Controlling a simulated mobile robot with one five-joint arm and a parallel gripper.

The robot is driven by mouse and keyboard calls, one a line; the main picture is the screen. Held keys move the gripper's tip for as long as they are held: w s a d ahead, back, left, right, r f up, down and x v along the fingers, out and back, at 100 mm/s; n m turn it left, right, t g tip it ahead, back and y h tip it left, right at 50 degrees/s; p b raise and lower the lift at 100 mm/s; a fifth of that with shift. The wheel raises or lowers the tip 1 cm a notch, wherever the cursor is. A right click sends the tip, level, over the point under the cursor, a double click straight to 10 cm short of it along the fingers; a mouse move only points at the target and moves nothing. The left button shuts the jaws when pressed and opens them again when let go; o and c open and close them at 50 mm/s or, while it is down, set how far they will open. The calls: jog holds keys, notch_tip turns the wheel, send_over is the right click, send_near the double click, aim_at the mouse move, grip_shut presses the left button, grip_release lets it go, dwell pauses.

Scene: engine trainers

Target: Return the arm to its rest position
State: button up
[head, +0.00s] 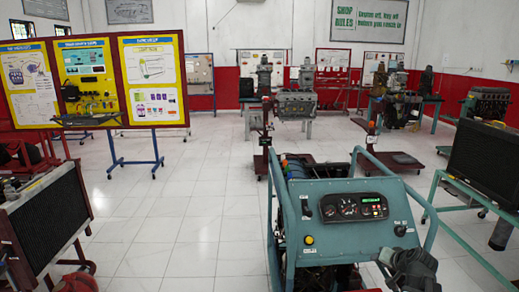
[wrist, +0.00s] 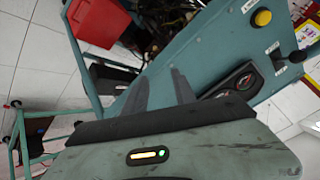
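My gripper (wrist: 162,85) shows in the wrist view as two dark fingers with a gap between them, and nothing is held there. It is over or close to the teal engine trainer, whose panel fills much of that view. My dark arm (head: 410,268) shows at the lower right of the head view, beside the right front of the trainer. The fingertips cannot be made out in the head view. The teal engine trainer (head: 345,240) stands upright with gauges, a lit display and a yellow button on its panel.
A radiator stand (head: 45,225) is close at the left, and another radiator unit (head: 485,165) is at the right. Yellow display boards (head: 90,80) stand at the back left. More engine stands (head: 295,105) are further back. White tiled floor (head: 195,235) is clear left of the trainer.

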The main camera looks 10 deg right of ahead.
jog(key=s+a+f+n+g+p, duration=0.1)
jog(key=s+a+f+n+g, duration=0.1)
jog(key=a, duration=1.6)
jog(key=s+a+f+n+g+y+p, duration=0.1)
jog(key=s+a+n+g, duration=0.4)
jog(key=a, duration=1.3)
jog(key=shift+s+f+g+p, duration=0.35)
jog(key=shift+s+f+g, duration=0.2)
jog(key=shift+f+g, duration=0.5)
jog(key=shift+r, duration=0.2)
